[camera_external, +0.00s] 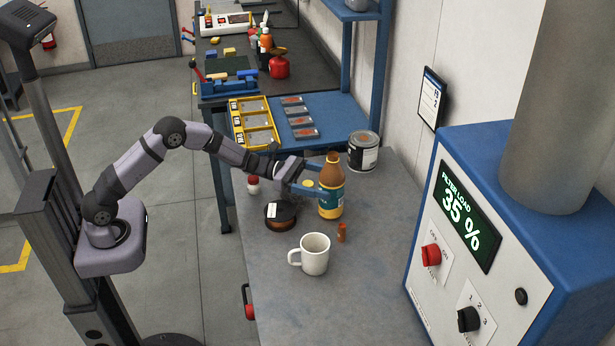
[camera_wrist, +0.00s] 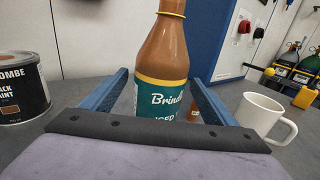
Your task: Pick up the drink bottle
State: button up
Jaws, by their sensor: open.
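The drink bottle (camera_external: 331,184) stands upright on the grey bench. It is brown with a teal label and yellow bands. My gripper (camera_external: 325,180) reaches it from the left, level with its middle, with blue fingers open. In the wrist view the bottle (camera_wrist: 163,75) stands between the two blue fingers of my gripper (camera_wrist: 160,85), with a gap visible near the right finger. The lower part of the bottle is hidden behind the gripper's palm in the wrist view.
A white mug (camera_external: 314,253), an orange-brown cylinder (camera_external: 342,232) and a dark spool (camera_external: 280,216) stand in front of the bottle. A paint can (camera_external: 363,152) stands behind it, and a small red-and-white item (camera_external: 253,184) is to the left. A blue cabinet (camera_external: 480,240) rises at right.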

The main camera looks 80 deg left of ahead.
jog(key=shift+x, duration=1)
jog(key=shift+r, duration=0.1)
jog(key=c, duration=1.5)
jog(key=shift+r, duration=0.25)
jog(key=shift+r+b, duration=1)
jog(key=shift+r, duration=3.7)
